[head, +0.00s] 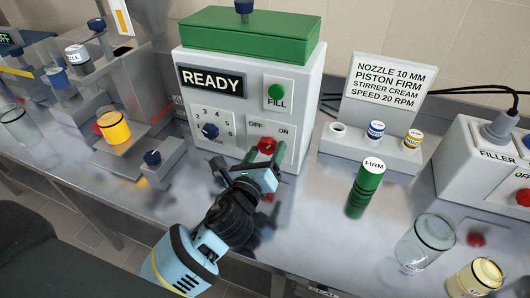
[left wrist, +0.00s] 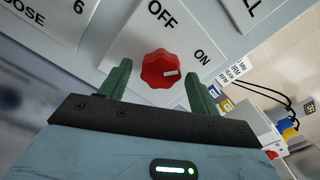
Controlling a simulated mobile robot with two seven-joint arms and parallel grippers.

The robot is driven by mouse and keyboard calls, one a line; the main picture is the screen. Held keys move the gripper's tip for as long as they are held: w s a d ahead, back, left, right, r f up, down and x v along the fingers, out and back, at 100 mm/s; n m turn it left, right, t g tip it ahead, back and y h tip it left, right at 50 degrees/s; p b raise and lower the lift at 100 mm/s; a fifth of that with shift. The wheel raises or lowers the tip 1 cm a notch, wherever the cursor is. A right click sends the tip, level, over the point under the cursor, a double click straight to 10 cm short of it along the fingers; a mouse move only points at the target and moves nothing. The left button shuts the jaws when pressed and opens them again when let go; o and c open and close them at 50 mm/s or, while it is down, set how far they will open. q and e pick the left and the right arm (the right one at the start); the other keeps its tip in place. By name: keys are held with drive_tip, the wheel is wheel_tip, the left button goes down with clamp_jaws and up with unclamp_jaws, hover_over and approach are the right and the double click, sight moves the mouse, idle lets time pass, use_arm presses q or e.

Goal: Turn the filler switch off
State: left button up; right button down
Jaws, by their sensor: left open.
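The white filling machine (head: 247,145) has a panel with a red knob (head: 267,145) between OFF and ON labels. In the left wrist view the red knob (left wrist: 160,69) has a white mark turned toward ON. My left gripper (head: 266,172) is just below and in front of this knob. In the left wrist view its green fingers (left wrist: 158,82) are open, one on each side of the knob's lower part, with gaps visible; contact does not show. A separate white box (head: 480,165) labelled FILLER has a red knob (head: 523,197), cut by the right edge.
A green FIRM piston (head: 366,188), a glass jar (head: 426,242) and a yellow-filled jar (head: 474,279) stand to the right.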

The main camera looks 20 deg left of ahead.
use_arm(q)
drive_tip(key=c, duration=1)
use_arm(e)
drive_tip(key=shift+s+f, duration=0.15)
drive_tip(key=shift+s, duration=0.05)
